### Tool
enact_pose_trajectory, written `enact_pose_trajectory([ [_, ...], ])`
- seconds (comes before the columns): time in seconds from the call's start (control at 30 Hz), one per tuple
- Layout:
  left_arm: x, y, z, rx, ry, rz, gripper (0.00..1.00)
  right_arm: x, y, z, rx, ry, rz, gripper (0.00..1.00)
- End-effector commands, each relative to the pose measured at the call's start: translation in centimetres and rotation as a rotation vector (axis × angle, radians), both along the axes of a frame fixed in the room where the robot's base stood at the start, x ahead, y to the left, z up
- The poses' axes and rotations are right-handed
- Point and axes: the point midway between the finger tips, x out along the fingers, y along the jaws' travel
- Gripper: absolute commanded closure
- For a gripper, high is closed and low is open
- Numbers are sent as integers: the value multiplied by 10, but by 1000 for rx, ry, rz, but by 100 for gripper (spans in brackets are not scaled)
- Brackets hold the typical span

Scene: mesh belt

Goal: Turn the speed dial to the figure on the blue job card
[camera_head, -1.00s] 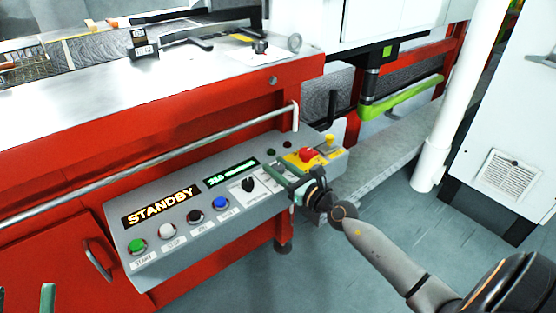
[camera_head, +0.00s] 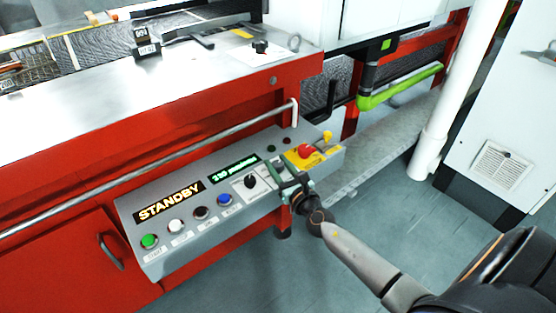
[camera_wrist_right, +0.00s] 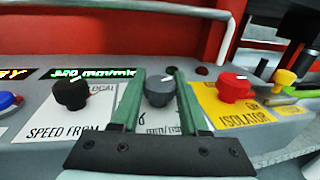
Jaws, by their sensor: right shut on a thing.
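The speed dial (camera_wrist_right: 158,91) is a grey knob with a pale pointer line, on a white plate marked mm/min in the right wrist view. My right gripper (camera_wrist_right: 157,76) has its green fingers on either side of the dial, shut on it. In the head view my right gripper (camera_head: 281,176) reaches the sloped control panel from the right and largely hides the dial. A green-lit display (camera_head: 234,170) shows a figure in mm/min that is too blurred to read surely. I cannot make out the blue job card. My left gripper is not in view.
A black knob (camera_wrist_right: 71,93) marked SPEED FROM is left of the dial, and a red isolator knob (camera_wrist_right: 234,87) on yellow is right. A STANDBY display (camera_head: 170,201) stands above push buttons, including a green one (camera_head: 149,241). A metal rail (camera_head: 150,162) runs behind the panel.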

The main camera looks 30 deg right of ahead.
Motion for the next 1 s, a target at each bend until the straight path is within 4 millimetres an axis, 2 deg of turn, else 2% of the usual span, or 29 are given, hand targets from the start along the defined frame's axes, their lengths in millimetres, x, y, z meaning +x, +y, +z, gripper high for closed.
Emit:
enact_pose_trajectory([
  [0.5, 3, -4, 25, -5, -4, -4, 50, 0, 2, 1, 4, 2, -228, 100],
  [1.0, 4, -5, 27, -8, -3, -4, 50, 0, 1, -1, 0, 1, -394, 100],
])
